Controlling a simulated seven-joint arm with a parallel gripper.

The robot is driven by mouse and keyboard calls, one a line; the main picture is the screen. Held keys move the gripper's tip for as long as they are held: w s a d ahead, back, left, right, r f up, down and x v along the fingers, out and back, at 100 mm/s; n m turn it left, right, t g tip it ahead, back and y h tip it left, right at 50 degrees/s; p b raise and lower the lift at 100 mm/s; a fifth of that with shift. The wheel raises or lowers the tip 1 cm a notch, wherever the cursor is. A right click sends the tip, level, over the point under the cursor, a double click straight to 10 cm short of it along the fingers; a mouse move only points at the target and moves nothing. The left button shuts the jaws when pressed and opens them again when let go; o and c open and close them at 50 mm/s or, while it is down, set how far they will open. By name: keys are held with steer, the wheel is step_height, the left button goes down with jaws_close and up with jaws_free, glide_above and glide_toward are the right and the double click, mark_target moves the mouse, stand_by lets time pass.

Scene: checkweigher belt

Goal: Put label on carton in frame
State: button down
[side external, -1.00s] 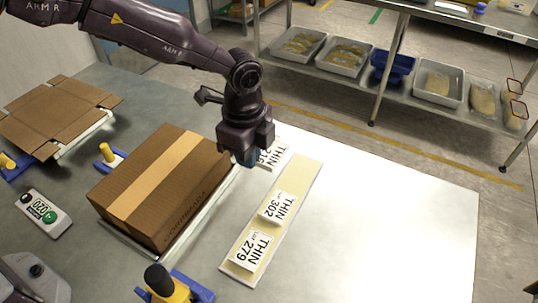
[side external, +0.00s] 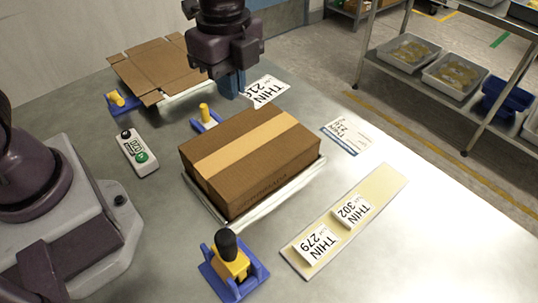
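The closed brown carton (side external: 250,160) with a tan tape strip sits in the middle on a pale metal frame (side external: 290,192). My gripper (side external: 231,86), with blue fingertips, is behind the carton's upper left end, above the table. A white label reading THIN 216 (side external: 266,92) shows right beside the fingertips and appears gripped by one edge; the contact itself is hidden. Two more THIN labels, 302 (side external: 352,212) and 279 (side external: 315,246), lie on a cream strip (side external: 385,187) right of the carton. No label shows on the carton's visible faces.
A flattened carton (side external: 160,68) lies at the upper left. Blue and yellow clamps stand in front (side external: 232,265) and behind (side external: 205,117) the carton. A printed card (side external: 347,136) lies right of it. A button box (side external: 138,152) lies left. The right table is clear.

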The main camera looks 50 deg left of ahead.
steer(key=s+a, duration=0.3)
steer(key=s, duration=0.3)
steer(key=m, duration=0.1)
glide_above(244, 161)
steer(key=f, duration=0.8)
steer(key=s+f, duration=0.1)
steer(key=f, duration=0.3)
steer(key=shift+a, duration=0.2)
steer(key=shift+w+d+f, duration=0.1)
steer(key=shift+w+f, duration=0.35)
steer(key=shift+f, duration=1.6)
steer(key=shift+f, duration=0.2)
steer(key=c, duration=1.4)
jaws_free()
steer(key=shift+o, duration=0.2)
